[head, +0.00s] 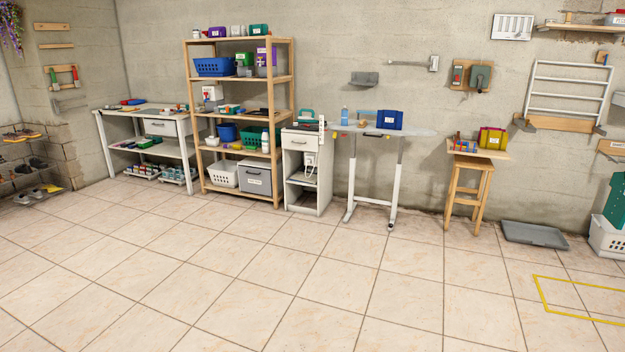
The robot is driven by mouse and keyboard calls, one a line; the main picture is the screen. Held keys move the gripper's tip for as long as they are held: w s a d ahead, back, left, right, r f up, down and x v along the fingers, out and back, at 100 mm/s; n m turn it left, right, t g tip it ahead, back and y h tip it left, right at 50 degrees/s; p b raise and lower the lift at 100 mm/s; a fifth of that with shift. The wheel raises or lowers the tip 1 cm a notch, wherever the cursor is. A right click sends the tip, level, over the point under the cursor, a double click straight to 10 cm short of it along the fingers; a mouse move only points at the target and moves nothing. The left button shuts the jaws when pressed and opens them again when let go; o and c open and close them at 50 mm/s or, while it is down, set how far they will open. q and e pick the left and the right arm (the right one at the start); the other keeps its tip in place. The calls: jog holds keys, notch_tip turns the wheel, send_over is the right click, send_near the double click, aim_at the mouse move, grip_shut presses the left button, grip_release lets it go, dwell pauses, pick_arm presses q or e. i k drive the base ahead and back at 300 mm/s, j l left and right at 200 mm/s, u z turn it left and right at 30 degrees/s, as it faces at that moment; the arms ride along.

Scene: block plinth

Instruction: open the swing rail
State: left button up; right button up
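A thin grey rail (408,64) with a block-like bracket at its right end is mounted on the back wall, above the table with the blue box. It looks like the swing rail, and it appears to lie roughly along the wall. At this distance I cannot tell its exact angle or its hinge. A white barred rack (567,88) also hangs on the wall at the right. Neither of my grippers is in view.
Below the rail stand a narrow grey table (413,132) and a white cabinet (298,140). A wooden shelf unit (283,90) is left of them, a wooden stool (469,165) right. A grey tray (535,235) lies on the floor. The tiled floor in front is clear.

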aim_at(434, 64)
jog(key=i, duration=1.5)
jog(key=i+j, duration=0.1)
jog(key=i, duration=1.4)
jog(key=i+j+z, duration=0.1)
jog(key=i, duration=1.4)
jog(key=i+j+z, duration=0.15)
jog(key=i+z, duration=0.25)
jog(key=i+j+z, duration=0.4)
jog(key=i, duration=0.15)
jog(key=i+j+z, duration=0.35)
jog(key=i+l+u, duration=0.2)
jog(key=i, duration=0.25)
jog(key=i+l+u, duration=0.25)
jog(key=i+l, duration=0.05)
jog(key=i, duration=0.1)
